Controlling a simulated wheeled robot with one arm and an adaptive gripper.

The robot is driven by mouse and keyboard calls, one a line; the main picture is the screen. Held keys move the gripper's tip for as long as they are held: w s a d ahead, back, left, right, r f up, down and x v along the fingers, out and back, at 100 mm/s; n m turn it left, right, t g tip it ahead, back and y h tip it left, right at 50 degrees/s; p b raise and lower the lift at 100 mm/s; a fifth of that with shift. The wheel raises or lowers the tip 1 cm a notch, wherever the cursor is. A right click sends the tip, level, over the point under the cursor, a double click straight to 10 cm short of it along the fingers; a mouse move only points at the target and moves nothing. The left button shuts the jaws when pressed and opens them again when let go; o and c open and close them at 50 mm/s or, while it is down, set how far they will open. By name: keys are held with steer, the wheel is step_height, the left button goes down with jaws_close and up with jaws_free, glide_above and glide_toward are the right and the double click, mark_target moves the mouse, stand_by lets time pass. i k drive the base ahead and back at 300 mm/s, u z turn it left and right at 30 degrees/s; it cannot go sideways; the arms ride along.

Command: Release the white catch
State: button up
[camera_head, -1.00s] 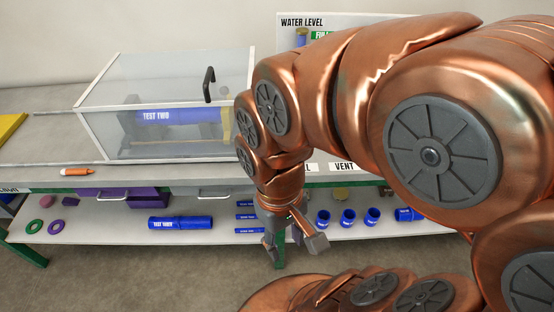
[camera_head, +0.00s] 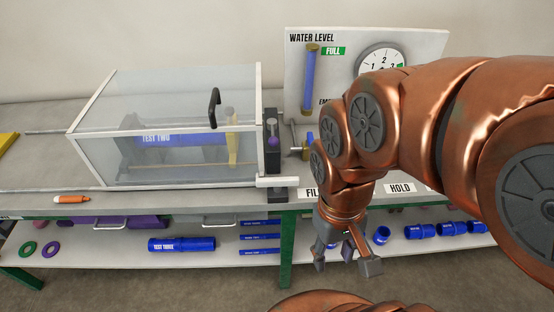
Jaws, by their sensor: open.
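A small white bar (camera_head: 277,182), which looks like the white catch, lies across the lower right front corner of the clear box (camera_head: 165,187). The box is shut, with a white frame and a black handle (camera_head: 215,108) on its lid. My gripper (camera_head: 346,264) is open and empty, pointing down in front of the bench edge, lower than the bar and to its right. It is clear of the bar. Inside the box lies a blue pipe (camera_head: 180,138) marked TEST TWO.
Right of the box stand a dark upright with a purple knob (camera_head: 272,143) and a blue valve (camera_head: 308,140). A water level panel (camera_head: 420,48) with a gauge stands behind my arm. Blue fittings lie on the lower shelf (camera_head: 110,262). An orange marker (camera_head: 72,199) lies at the front.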

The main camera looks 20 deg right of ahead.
mark_target(277, 182)
steer(key=i, duration=0.25)
steer(key=z, duration=1.05)
steer(key=k, duration=0.9)
steer(key=u, duration=1.3)
